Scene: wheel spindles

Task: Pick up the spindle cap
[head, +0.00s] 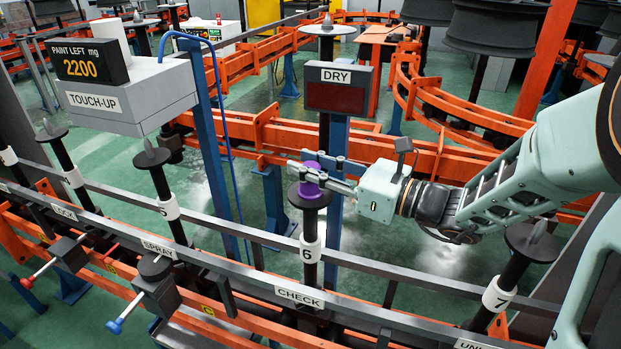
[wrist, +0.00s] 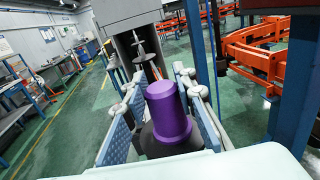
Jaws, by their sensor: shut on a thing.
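The spindle cap (head: 310,187) is purple and sits at the top of the spindle labelled 6 (head: 311,233), on or just above its dark disc. My gripper (head: 314,174) reaches in from the right and is shut on the cap, with its fingers on either side. In the wrist view the purple cap (wrist: 169,112) stands upright between the two blue-grey finger pads. The dark disc lies below it; I cannot tell whether the cap touches it. The top of the spindle itself is hidden by the cap.
Spindle 5 (head: 163,190) stands to the left and spindle 7 (head: 505,285) to the right, each with a bare pointed tip. A dark rail (head: 360,268) runs in front. The DRY sign box (head: 340,88) stands behind, and the touch-up box (head: 135,95) is at upper left.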

